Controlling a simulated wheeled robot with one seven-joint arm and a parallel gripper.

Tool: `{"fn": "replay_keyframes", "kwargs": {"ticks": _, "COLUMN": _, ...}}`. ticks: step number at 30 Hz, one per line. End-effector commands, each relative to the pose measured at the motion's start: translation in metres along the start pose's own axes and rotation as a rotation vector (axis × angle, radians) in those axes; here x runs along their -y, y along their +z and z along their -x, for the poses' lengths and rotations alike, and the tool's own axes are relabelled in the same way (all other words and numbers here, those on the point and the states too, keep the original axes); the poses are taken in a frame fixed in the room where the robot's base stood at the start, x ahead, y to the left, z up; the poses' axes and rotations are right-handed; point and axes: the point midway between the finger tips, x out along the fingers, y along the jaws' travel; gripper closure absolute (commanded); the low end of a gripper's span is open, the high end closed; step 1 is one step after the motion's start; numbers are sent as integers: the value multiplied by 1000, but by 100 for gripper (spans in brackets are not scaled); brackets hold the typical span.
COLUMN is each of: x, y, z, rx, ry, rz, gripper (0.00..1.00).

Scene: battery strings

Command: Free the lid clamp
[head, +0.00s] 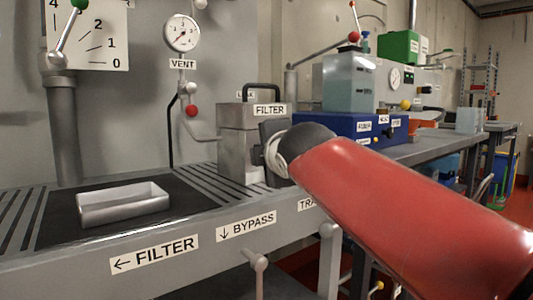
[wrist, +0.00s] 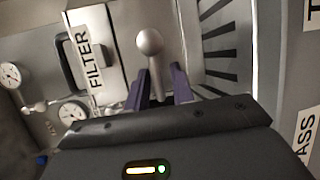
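The filter housing (head: 236,157) is a grey metal box on the bench, with a black lid handle (head: 262,89) and a FILTER label. It also shows in the wrist view, with the label (wrist: 93,58) and dark handle at left. A grey ball-ended clamp lever (wrist: 150,43) stands out beside the housing in the wrist view. My gripper (wrist: 161,76) has its purple fingers either side of the lever's stem, with a gap visible on the right. It looks open. In the head view my red arm and dark wrist hide the lever and fingers.
An empty metal tray (head: 123,203) sits on the dark mat at left. A grey post with a green-knobbed lever (head: 70,32) stands behind it. A gauge (head: 182,33) and a red-knobbed valve (head: 191,110) are on the wall. A blue unit (head: 335,126) stands behind my arm.

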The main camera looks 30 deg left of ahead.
Motion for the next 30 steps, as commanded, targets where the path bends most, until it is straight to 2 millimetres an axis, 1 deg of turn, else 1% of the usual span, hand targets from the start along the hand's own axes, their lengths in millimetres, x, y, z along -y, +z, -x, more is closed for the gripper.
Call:
{"fn": "replay_keyframes", "kwargs": {"ticks": 8, "x": -1, "y": 0, "z": 0, "rx": 0, "ry": 1, "rz": -2, "gripper": 69}}
{"fn": "replay_keyframes", "kwargs": {"ticks": 11, "x": -1, "y": 0, "z": 4, "rx": 0, "ry": 2, "rz": -2, "gripper": 69}}
{"fn": "replay_keyframes", "kwargs": {"ticks": 14, "x": -2, "y": 0, "z": 16, "rx": 1, "ry": 3, "rz": -3, "gripper": 69}}
{"fn": "replay_keyframes", "kwargs": {"ticks": 18, "x": -2, "y": 1, "z": 40, "rx": 2, "ry": 3, "rz": -1, "gripper": 69}}
{"fn": "replay_keyframes", "kwargs": {"ticks": 24, "x": -1, "y": 0, "z": 68, "rx": 1, "ry": 1, "rz": -2, "gripper": 69}}
{"fn": "replay_keyframes", "kwargs": {"ticks": 27, "x": 0, "y": 0, "z": 76, "rx": 1, "ry": 1, "rz": -2, "gripper": 69}}
{"fn": "replay_keyframes", "kwargs": {"ticks": 30, "x": 0, "y": 0, "z": 78, "rx": 0, "ry": 0, "rz": -2, "gripper": 69}}
